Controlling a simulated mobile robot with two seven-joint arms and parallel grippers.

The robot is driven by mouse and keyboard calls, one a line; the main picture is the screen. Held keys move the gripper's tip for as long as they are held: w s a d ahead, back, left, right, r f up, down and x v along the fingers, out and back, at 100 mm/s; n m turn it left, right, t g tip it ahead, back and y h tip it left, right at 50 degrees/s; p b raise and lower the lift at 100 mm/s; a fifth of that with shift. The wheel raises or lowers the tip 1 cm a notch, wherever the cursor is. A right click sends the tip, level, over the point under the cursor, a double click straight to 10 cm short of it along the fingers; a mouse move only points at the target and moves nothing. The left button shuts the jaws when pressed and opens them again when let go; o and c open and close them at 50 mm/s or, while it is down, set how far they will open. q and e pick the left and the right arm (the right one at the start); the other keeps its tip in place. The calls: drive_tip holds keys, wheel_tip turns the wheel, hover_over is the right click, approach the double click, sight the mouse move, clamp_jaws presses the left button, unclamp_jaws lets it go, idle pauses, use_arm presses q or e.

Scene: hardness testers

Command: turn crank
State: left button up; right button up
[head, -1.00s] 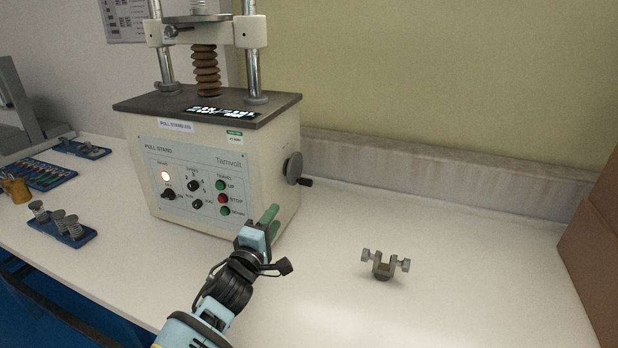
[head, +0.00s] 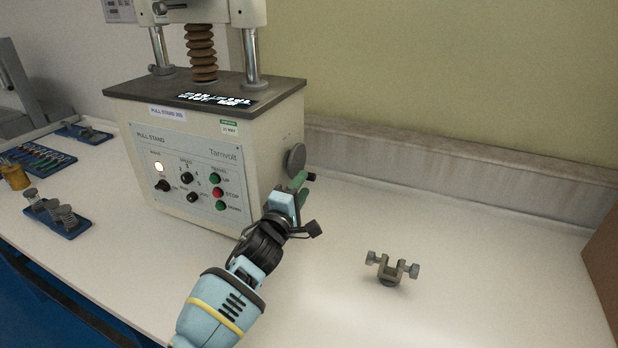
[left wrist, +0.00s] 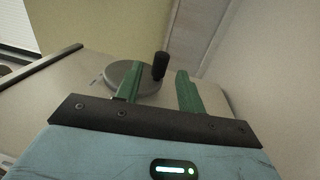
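The crank is a grey disc (head: 295,160) with a short black handle (head: 311,177), on the right side of the pull stand (head: 215,140). In the left wrist view the grey disc (left wrist: 132,78) lies ahead, with the black handle (left wrist: 159,65) standing up from it. My left gripper (head: 301,187), with green fingers, is just in front of the crank and partly hides it in the head view. In the left wrist view its fingers (left wrist: 157,88) are apart with nothing held; the handle appears beyond and between them. Contact is not visible. My right gripper is not in view.
A small metal clamp (head: 391,269) with two thumbscrews lies on the white bench (head: 480,290) to the right. Blue trays with metal parts (head: 57,214) lie at the left. A brown box (head: 604,255) stands at the right edge. The bench around the clamp is clear.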

sight(308, 179)
use_arm(q)
drive_tip(key=x, duration=0.2)
drive_tip(key=b+x, duration=0.1)
drive_tip(key=x, duration=0.1)
drive_tip(key=shift+f, duration=0.2)
drive_tip(key=shift+w+d+r+b, duration=0.1)
drive_tip(key=shift+w+r+b, duration=0.1)
drive_tip(key=shift+w+b, duration=0.15)
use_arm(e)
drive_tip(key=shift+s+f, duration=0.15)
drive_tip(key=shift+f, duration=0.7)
use_arm(q)
drive_tip(key=shift+c, duration=0.2)
